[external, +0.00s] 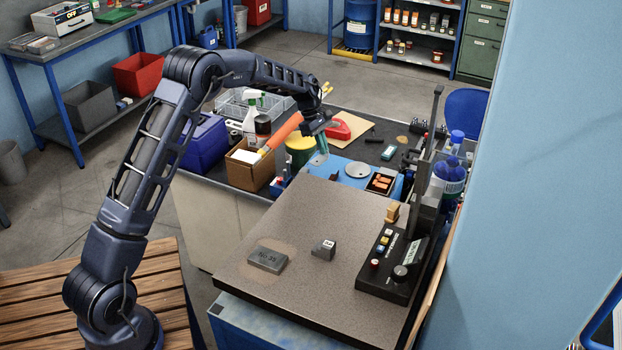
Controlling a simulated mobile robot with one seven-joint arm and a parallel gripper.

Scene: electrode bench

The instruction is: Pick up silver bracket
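I cannot pick out a silver bracket with certainty. A small grey angled piece with a white label (323,249) sits on the speckled plate (300,215), near its middle. A flat grey block with lettering (268,258) lies to its left on the same plate. My gripper (320,143) hangs at the end of the arm above the back bench, well behind and above the plate and apart from both pieces. It is small and partly lost against the clutter, so its fingers cannot be read.
A black control box (393,263) and a tall dark post (430,165) stand at the plate's right. Behind are a cardboard box (249,168), a blue bin (203,141), a spray bottle (251,115) and a yellow-lidded tub (300,150). The plate's front is mostly clear.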

